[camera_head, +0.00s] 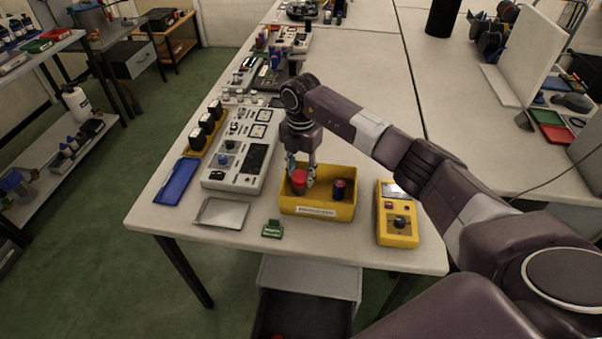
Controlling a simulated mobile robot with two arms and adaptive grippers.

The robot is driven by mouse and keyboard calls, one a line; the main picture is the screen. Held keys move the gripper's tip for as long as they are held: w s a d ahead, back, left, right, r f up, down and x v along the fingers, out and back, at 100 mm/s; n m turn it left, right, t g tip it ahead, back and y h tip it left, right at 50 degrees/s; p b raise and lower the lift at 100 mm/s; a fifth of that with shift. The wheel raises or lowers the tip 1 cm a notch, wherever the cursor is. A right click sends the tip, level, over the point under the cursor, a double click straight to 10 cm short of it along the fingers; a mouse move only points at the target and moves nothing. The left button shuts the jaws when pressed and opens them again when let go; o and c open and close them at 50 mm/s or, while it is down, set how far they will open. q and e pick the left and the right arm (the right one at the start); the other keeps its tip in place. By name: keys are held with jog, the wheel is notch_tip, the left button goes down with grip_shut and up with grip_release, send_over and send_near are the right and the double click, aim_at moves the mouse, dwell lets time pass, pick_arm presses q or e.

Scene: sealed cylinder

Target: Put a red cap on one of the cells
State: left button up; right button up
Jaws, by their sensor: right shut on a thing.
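My right gripper (301,170) points straight down into the yellow bin (318,211). Its fingers are shut on a red cap (299,184) at the bin's left side. Whether the cap touches the bin floor or anything under it is hard to tell. A dark blue cell with a red top (339,191) stands upright in the right part of the bin, apart from the gripper. My left gripper is not in view.
A yellow handheld meter (397,226) lies right of the bin. A grey instrument panel (232,179), blue tray (177,182), metal tray (222,213) and small green sign (272,230) lie to the left. The table (330,244) is bare in front of the bin.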

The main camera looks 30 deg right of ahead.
aim_at(301, 175)
dwell(0.4)
jog(key=o, duration=1.4)
jog(key=shift+r+p, duration=2.7)
jog(key=shift+r, duration=0.75)
jog(key=shift+s, duration=0.1)
